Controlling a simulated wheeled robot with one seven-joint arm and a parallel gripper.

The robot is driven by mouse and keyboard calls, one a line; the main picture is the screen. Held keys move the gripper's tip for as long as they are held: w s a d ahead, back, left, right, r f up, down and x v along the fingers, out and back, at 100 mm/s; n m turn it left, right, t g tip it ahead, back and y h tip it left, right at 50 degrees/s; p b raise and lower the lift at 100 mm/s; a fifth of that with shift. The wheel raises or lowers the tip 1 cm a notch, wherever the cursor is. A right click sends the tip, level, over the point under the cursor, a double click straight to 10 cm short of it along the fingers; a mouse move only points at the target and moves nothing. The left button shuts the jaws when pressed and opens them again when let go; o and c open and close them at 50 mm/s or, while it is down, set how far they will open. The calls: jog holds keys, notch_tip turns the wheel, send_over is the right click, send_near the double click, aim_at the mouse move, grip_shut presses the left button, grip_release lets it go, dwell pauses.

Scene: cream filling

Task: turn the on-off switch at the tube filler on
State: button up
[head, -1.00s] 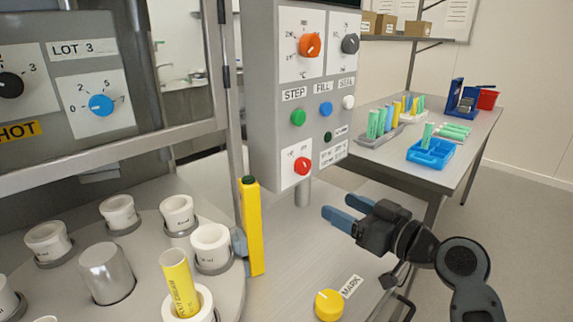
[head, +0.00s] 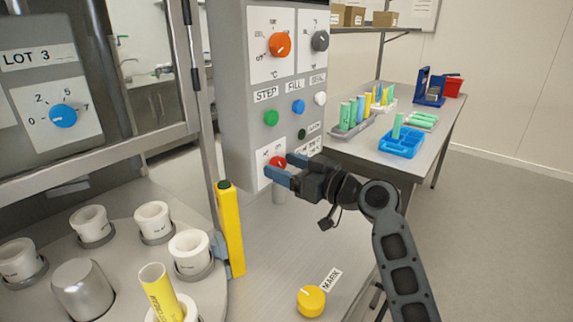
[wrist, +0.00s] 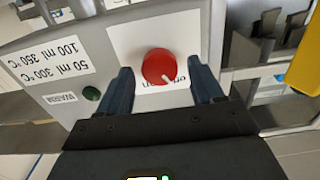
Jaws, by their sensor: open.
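The on-off switch is a red round knob with a white pointer mark, on a white label at the lower part of the grey control box. In the head view the red knob (head: 277,162) is partly covered by my gripper (head: 287,168). In the wrist view the red knob (wrist: 158,66) sits between the two open blue fingertips of my gripper (wrist: 158,80), with a gap on both sides. The label's lettering is upside down there and partly hidden by the knob. The fingers do not appear to touch the knob.
The control box (head: 232,80) also bears an orange knob (head: 281,44), a grey knob (head: 320,40) and green, blue and white buttons. A dark green lamp (wrist: 91,93) is near the red knob. A yellow post (head: 231,230) and a yellow MARK knob (head: 311,301) stand nearby.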

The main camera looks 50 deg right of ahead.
jog(key=shift+c, duration=0.3)
jog(key=c, duration=1)
jog(key=shift+o, duration=0.2)
jog(key=shift+m, duration=0.4)
jog(key=m+p, duration=0.1)
jog(key=m, duration=0.3)
jog(key=shift+m, duration=0.4)
jog(key=m+p, duration=0.1)
jog(key=m, duration=0.2)
jog(key=shift+d, duration=0.1)
jog(key=shift+f+m+p, duration=0.1)
jog(key=shift+m+p, duration=0.65)
jog(key=shift+m, duration=0.85)
